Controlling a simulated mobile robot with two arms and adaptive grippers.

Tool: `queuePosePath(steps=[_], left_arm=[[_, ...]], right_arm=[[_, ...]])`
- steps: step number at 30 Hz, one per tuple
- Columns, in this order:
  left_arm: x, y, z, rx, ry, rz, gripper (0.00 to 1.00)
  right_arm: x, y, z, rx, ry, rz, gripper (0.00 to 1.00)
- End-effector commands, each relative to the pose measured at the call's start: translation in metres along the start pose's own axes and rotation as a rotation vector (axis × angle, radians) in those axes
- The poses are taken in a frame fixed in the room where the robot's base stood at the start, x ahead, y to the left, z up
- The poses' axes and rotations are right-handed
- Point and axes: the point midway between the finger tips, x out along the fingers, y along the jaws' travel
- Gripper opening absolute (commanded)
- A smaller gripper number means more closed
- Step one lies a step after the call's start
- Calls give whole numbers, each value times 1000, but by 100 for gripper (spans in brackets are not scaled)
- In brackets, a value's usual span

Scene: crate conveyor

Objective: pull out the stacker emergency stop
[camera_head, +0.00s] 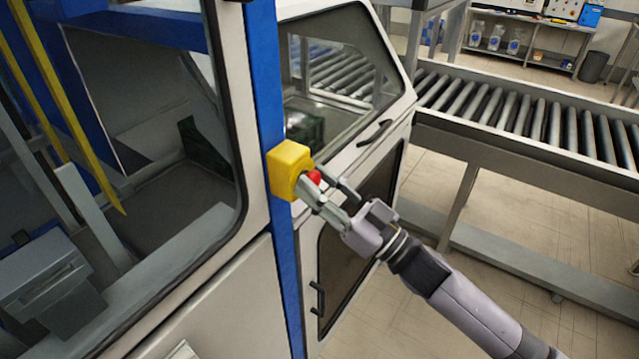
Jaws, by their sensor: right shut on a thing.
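The stacker emergency stop is a red button (314,178) on a yellow box (288,167), fixed to a blue post of the stacker. My right gripper (318,188) reaches it from the lower right. Its two fingers lie on either side of the red button and are shut on it, partly hiding it. Whether the button is pulled out or pressed in cannot be told. My left gripper is not in view.
The blue post (264,80) stands between two framed, windowed panels. A white door (345,60) with a dark handle (375,132) is just behind my right gripper. A roller conveyor (520,115) runs at the right. Tiled floor shows below it.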

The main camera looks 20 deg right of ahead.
Motion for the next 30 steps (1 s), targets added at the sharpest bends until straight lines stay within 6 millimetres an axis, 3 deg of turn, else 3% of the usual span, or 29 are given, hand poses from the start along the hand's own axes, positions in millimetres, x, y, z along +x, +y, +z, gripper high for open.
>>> queuePosePath(steps=[14,15,22,30], left_arm=[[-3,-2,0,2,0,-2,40],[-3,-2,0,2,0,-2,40],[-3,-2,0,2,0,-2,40],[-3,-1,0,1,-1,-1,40]], right_arm=[[-12,0,-5,0,1,0,0],[-12,0,-5,0,1,0,34],[-12,0,-5,0,1,1,49],[-12,0,-5,0,1,1,50]])
